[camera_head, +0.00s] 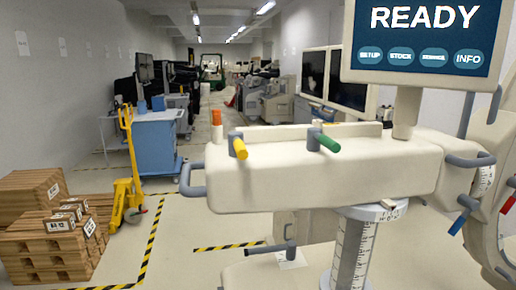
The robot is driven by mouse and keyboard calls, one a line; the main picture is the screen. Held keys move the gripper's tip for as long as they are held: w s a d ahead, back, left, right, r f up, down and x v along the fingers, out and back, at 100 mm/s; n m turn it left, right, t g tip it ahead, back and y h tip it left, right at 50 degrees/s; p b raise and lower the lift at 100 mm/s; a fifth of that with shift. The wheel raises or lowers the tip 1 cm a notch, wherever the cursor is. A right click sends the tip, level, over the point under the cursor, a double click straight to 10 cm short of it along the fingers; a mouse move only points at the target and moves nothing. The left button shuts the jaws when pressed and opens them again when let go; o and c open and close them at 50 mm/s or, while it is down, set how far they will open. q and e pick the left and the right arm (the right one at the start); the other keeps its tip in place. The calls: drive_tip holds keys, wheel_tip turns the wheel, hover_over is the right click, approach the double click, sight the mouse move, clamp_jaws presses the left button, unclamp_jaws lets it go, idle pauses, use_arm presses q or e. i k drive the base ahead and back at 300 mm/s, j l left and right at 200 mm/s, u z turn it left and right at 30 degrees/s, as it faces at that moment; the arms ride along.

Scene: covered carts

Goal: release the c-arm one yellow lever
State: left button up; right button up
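The C-arm unit (300,175) is a large cream-white machine filling the right half of the head view. Its yellow lever (240,148) sticks out of a grey pivot near the left end of the top housing, with its tip angled down and toward me. A green lever (328,143) sits on a similar grey pivot to its right. Neither of my grippers shows in the view, and nothing touches the yellow lever.
A screen (425,35) reading READY stands above the housing. A grey handle (190,180) projects at its left end. A blue lever (457,225) is at the right. Left are a yellow pallet jack (127,170), stacked wooden boxes (50,240) and a blue cart (157,145).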

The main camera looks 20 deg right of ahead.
sight(236, 148)
drive_tip(key=k+l, duration=0.1)
drive_tip(key=k, duration=0.75)
